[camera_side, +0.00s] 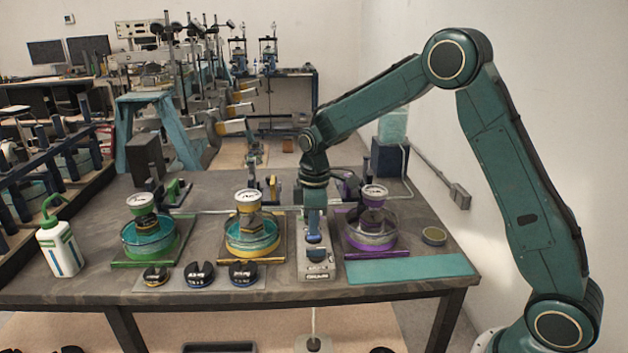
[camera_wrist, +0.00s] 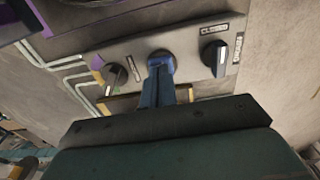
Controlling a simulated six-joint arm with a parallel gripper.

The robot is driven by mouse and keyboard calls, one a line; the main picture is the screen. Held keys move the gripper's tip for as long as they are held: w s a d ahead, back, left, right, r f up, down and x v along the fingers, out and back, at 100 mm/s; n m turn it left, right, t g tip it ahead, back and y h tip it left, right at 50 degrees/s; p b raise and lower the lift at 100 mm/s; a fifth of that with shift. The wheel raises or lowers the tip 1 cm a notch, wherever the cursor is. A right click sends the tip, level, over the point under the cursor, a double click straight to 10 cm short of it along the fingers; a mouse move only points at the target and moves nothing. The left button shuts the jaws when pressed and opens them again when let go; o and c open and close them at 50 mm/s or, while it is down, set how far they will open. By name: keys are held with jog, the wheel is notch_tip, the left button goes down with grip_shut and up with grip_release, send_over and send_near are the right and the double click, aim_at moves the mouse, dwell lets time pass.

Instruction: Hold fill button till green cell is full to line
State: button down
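The green cell (camera_side: 150,240) is a round clear dish with teal liquid on a green-edged base, at the left of the bench. A round gauge stands over it. Its fill line is too small to make out. My gripper (camera_side: 315,238) points down over a small control panel (camera_side: 318,268), between the yellow and purple cells. In the wrist view my gripper's blue fingers (camera_wrist: 160,82) lie together, with nothing visible between them. Their tips meet or cover a round blue button-like piece (camera_wrist: 161,62) on the panel. I cannot tell whether it is pressed. No fill label is readable.
The yellow cell (camera_side: 252,235) and purple cell (camera_side: 371,232) flank my gripper. Several black knobs (camera_side: 199,274) line the front; two knobs (camera_wrist: 115,78) (camera_wrist: 215,58) flank my fingertips. A white bottle (camera_side: 60,245) stands left. A teal mat (camera_side: 410,269) lies right.

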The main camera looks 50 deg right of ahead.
notch_tip(320, 180, up, 14)
dwell(0.6)
dwell(0.5)
jog(key=s+a+r+m+t, duration=0.1)
jog(key=s+r+m, duration=0.1)
jog(key=s+r, duration=0.4)
jog(key=s+a+f+m+t, duration=0.1)
jog(key=s+m+t, duration=0.1)
jog(key=s, duration=1)
jog(key=s+a+f+m+t, duration=0.1)
jog(key=s+m, duration=0.4)
jog(key=s, duration=0.7)
jog(key=shift+f+t, duration=0.7)
jog(key=shift+f, duration=0.05)
jog(key=shift+a, duration=0.1)
